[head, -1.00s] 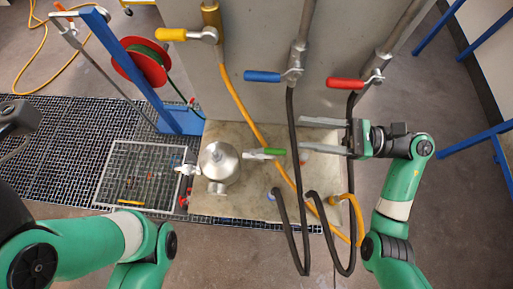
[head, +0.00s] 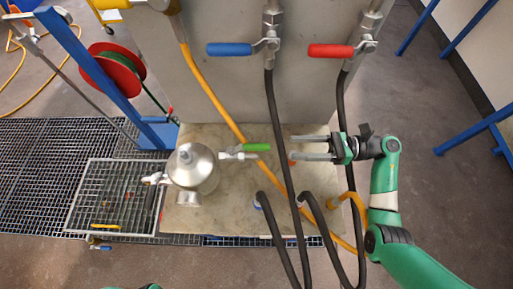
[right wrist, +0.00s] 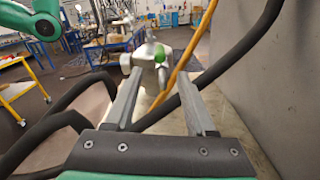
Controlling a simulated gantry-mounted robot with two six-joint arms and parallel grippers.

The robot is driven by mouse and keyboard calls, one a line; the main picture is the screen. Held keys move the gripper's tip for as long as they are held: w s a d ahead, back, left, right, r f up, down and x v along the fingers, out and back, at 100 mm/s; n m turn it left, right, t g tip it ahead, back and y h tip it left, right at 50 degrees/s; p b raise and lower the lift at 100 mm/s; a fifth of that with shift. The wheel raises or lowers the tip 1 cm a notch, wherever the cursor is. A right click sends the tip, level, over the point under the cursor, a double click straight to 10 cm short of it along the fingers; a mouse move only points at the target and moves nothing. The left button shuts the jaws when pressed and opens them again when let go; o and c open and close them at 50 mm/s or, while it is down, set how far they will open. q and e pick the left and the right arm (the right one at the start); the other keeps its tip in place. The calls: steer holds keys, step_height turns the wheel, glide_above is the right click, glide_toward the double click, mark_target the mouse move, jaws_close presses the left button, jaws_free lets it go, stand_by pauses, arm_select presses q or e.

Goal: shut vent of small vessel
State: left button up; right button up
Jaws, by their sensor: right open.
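The small vessel (head: 192,170) is a shiny metal pot with a domed top, standing on the left of the stone slab. A valve with a green lever (head: 257,147) sticks out from its right side, the lever pointing right. In the right wrist view the green lever (right wrist: 160,54) shows nearly end-on, beyond the fingertips. My right gripper (head: 293,148) is open and empty, its fingers pointing left at the lever with a gap between. It also shows in the right wrist view (right wrist: 158,80). My left gripper is out of view.
A yellow hose (head: 215,98) and a black hose (head: 270,110) hang near the right fingertips. Blue-handled (head: 230,49) and red-handled (head: 330,51) valves sit on the grey wall behind. A second valve with a dark lever (head: 149,197) is left of the vessel. Metal grating lies further left.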

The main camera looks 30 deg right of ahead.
mark_target(257, 147)
steer(key=x, duration=1.1)
steer(key=shift+w+a, duration=0.2)
steer(key=shift+a, duration=0.15)
steer(key=shift+c, duration=0.2)
jaws_close()
steer(key=shift+d, duration=0.1)
stand_by(0.5)
